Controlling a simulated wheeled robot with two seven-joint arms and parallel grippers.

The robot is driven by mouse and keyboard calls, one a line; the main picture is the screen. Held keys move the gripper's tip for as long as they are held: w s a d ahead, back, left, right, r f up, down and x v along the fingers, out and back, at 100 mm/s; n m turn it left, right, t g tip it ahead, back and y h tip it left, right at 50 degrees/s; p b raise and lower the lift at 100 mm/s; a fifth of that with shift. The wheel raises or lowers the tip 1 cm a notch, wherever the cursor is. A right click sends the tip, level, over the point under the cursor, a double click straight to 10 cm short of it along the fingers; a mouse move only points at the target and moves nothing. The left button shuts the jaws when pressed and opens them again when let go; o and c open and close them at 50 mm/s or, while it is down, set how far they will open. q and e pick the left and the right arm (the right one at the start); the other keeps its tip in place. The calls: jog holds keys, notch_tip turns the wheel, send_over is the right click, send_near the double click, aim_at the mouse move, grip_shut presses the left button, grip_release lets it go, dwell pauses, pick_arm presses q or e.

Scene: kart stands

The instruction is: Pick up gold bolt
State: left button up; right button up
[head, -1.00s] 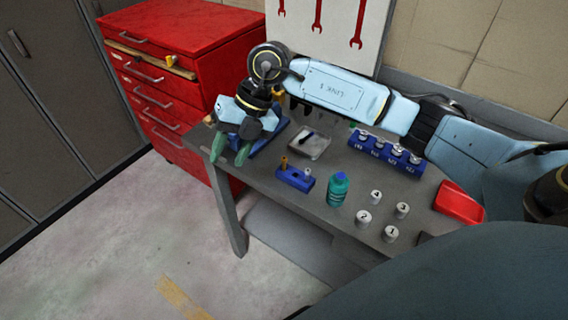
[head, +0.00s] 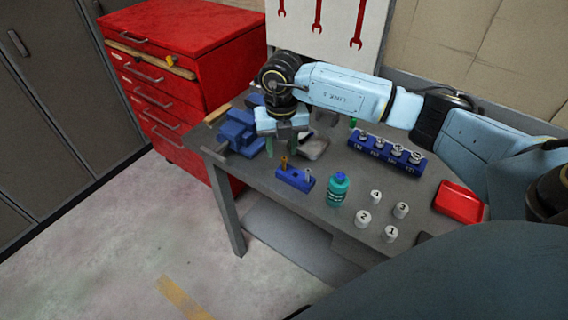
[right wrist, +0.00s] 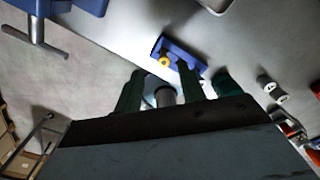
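The gold bolt (head: 284,163) stands upright at the left end of a small blue holder (head: 296,180) on the grey workbench. In the right wrist view the bolt (right wrist: 163,61) shows as a yellow ring on the blue holder (right wrist: 181,55). My right gripper (head: 284,147) hangs fingers-down just behind and above the bolt in the head view. In the right wrist view its two green fingers (right wrist: 160,78) are apart, with the bolt beyond their tips and not held. My left gripper is not in view.
A silver bolt (head: 308,174) stands in the same holder. A teal bottle (head: 338,190) is close on its right, with several numbered canisters (head: 363,219) beyond. A blue vise (head: 240,132) is on the left. A blue socket rack (head: 386,152) and red tray (head: 459,202) stand further right.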

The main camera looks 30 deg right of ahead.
aim_at(284, 158)
jog(key=f, duration=0.4)
jog(key=shift+d+f, duration=0.3)
jog(key=shift+f, duration=0.1)
grip_shut()
